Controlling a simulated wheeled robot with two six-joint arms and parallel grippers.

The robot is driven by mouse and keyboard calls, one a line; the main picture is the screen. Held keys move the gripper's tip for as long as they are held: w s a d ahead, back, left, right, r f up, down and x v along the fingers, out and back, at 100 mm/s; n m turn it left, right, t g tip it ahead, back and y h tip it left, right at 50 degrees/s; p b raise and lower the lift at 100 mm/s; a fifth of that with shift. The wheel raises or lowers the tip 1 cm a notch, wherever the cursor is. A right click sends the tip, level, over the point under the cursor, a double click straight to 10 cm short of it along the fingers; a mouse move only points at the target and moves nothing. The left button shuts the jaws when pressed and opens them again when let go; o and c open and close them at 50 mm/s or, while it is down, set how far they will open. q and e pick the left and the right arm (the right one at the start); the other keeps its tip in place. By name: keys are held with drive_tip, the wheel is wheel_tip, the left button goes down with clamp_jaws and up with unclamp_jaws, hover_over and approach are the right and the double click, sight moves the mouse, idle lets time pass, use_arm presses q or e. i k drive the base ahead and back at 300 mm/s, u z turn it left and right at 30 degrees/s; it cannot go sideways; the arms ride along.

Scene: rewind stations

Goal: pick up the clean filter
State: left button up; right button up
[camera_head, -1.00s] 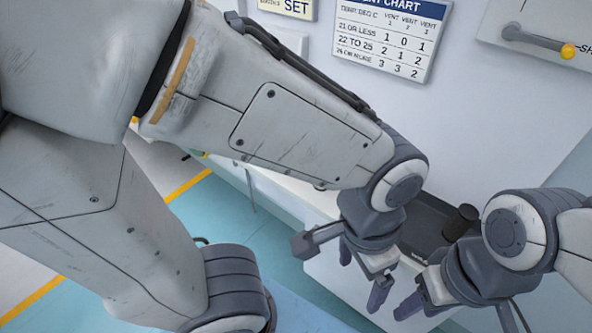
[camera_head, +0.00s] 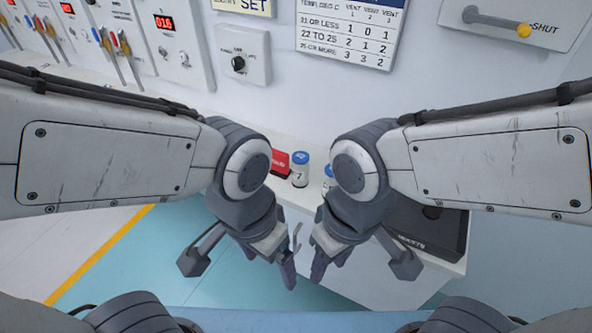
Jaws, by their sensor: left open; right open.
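I cannot make out a clean filter in this view. My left gripper (camera_head: 287,256) hangs near the middle of the picture, in front of the white counter, with its jaws open and nothing seen between them. My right gripper (camera_head: 327,262) is close beside it on the right, pointing down, also open with nothing seen in it. The two grippers appear side by side with a narrow gap. My forearms and wrists hide part of the counter top behind them.
On the counter (camera_head: 350,270) are a red object (camera_head: 280,164), a blue-capped bottle (camera_head: 300,172) and another partly hidden blue-capped one (camera_head: 329,174). A black tray (camera_head: 440,232) sits at the right.

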sight(300, 158)
drive_tip(key=u, duration=2.4)
drive_tip(key=i, duration=2.05)
drive_tip(key=z, duration=3.35)
